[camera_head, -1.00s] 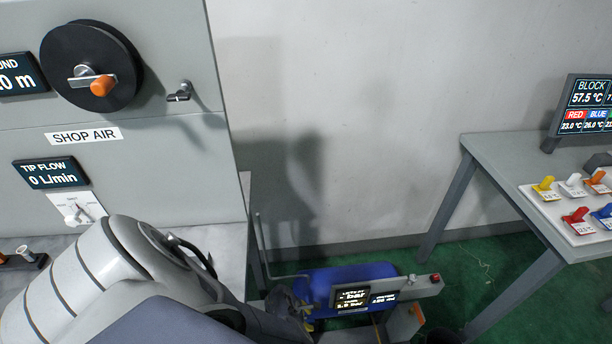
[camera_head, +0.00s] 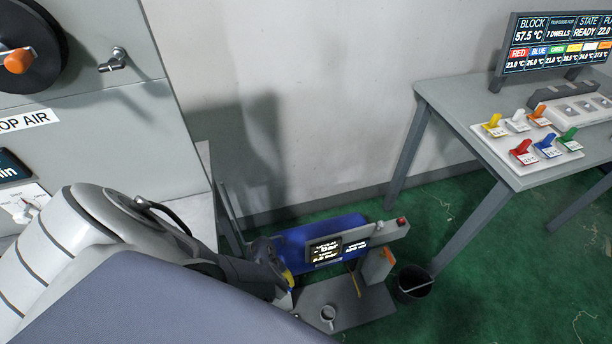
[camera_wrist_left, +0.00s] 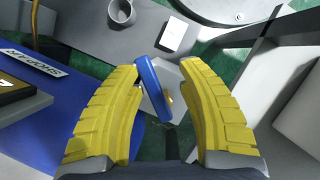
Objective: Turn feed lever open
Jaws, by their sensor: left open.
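My left gripper (camera_head: 286,277) reaches down beside the blue tank unit, and its yellow fingers (camera_wrist_left: 165,110) are open in the left wrist view. A blue lever-like handle (camera_wrist_left: 151,88) with a brass-coloured part beside it shows between the fingers, nearer the left one. It is likely the feed lever; no label on it is readable. I cannot tell whether a finger touches it. My arm and gripper hide the handle in the head view. My right gripper is not in view.
The blue tank (camera_head: 305,237) carries a display (camera_head: 324,250) and a red button (camera_head: 402,221). A black bin (camera_head: 414,284) stands right of the unit.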

